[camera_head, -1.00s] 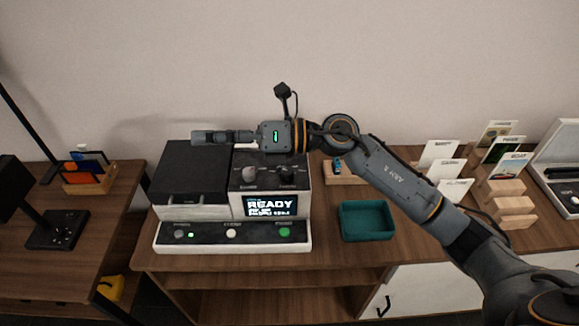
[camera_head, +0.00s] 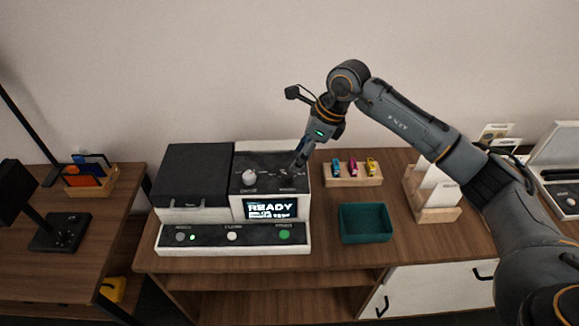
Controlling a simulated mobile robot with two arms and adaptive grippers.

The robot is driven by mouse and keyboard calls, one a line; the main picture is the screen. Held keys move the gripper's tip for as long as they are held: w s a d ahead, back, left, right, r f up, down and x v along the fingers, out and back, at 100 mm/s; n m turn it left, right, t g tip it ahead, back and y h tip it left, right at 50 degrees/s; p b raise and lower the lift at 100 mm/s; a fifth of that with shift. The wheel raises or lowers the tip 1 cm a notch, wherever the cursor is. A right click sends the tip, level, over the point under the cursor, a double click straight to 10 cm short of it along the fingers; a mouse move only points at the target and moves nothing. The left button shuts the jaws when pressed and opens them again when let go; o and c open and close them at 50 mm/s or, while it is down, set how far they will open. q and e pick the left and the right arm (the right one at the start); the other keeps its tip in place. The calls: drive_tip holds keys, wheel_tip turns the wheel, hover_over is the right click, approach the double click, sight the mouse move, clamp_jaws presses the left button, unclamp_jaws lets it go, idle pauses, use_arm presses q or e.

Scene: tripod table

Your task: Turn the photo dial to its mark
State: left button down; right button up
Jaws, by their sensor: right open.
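A black and white machine (camera_head: 182,214) stands on the wooden table, its screen (camera_head: 268,208) reading READY. Its sloped top panel has a pale knob (camera_head: 249,176) on the left and a dark knob (camera_head: 284,173) on the right. The labels under them are too small to read, so I cannot tell which is the photo dial. My right gripper (camera_head: 295,168) points down at the panel's right side, beside or over the dark knob, and partly hides it. It is open; whether the fingers touch the knob is unclear. My left gripper is out of view.
A front strip (camera_head: 207,236) on the machine carries several buttons. To the right are a teal tray (camera_head: 366,236), a wooden block (camera_head: 340,181) with three small coloured items, and a wooden card holder (camera_head: 432,213). My right arm spans above the table's right side.

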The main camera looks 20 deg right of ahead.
sight(287, 174)
drive_tip(key=p+x, duration=0.1)
drive_tip(key=x, duration=0.6)
drive_tip(key=shift+a+f, duration=0.1)
clamp_jaws()
